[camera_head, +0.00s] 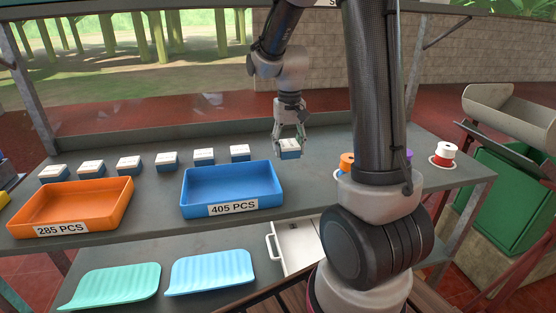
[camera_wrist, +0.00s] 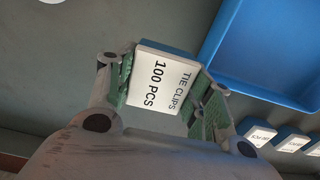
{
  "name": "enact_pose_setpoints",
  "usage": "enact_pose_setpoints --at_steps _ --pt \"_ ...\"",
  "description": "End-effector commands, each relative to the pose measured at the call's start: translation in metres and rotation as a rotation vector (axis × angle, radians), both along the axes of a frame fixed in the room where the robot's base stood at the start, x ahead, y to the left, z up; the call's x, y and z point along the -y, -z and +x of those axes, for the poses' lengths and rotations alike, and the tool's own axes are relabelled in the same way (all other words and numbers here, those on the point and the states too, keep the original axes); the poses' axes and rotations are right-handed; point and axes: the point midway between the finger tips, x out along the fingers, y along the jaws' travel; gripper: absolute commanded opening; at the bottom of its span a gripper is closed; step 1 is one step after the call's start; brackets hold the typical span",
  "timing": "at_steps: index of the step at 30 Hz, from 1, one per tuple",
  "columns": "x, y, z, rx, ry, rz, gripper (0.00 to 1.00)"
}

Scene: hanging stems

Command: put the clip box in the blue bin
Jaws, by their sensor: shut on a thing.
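The clip box (camera_wrist: 163,80) has a white top reading "TIE CLIPS 100 PCS" and a blue side. It sits between the fingers of my gripper (camera_wrist: 168,88) in the wrist view, and both fingers are closed on it. In the head view, my gripper (camera_head: 289,140) points down with the clip box (camera_head: 290,150) at its tips, right of the blue bin. Whether the box touches the table there is hard to tell. The blue bin (camera_head: 233,209) is a shallow, empty tray labelled "405 PCS". Its corner also shows at the upper right of the wrist view (camera_wrist: 262,92).
Several similar white-topped boxes (camera_head: 167,160) stand in a row behind the bins. An orange bin (camera_head: 72,229) labelled "285 PCS" is at the left. Spools (camera_head: 443,154) stand at the right. A white drawer (camera_head: 300,243) is open below the table edge.

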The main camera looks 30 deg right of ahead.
Motion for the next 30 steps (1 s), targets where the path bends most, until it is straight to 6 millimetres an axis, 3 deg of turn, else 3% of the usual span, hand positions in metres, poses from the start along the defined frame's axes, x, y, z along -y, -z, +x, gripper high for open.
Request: enact_pose_setpoints --at_steps 12,23,24,25,30 --pt "0.0 0.052 0.0 -0.002 0.0 0.001 0.27" --pt "0.0 0.055 0.0 0.0 0.0 0.0 0.27" --pt "0.0 0.056 0.0 0.0 0.0 0.0 0.53" --pt "0.0 0.056 0.0 0.0 0.0 0.0 0.58" --pt "0.0 0.056 0.0 0.0 0.0 0.0 0.6"
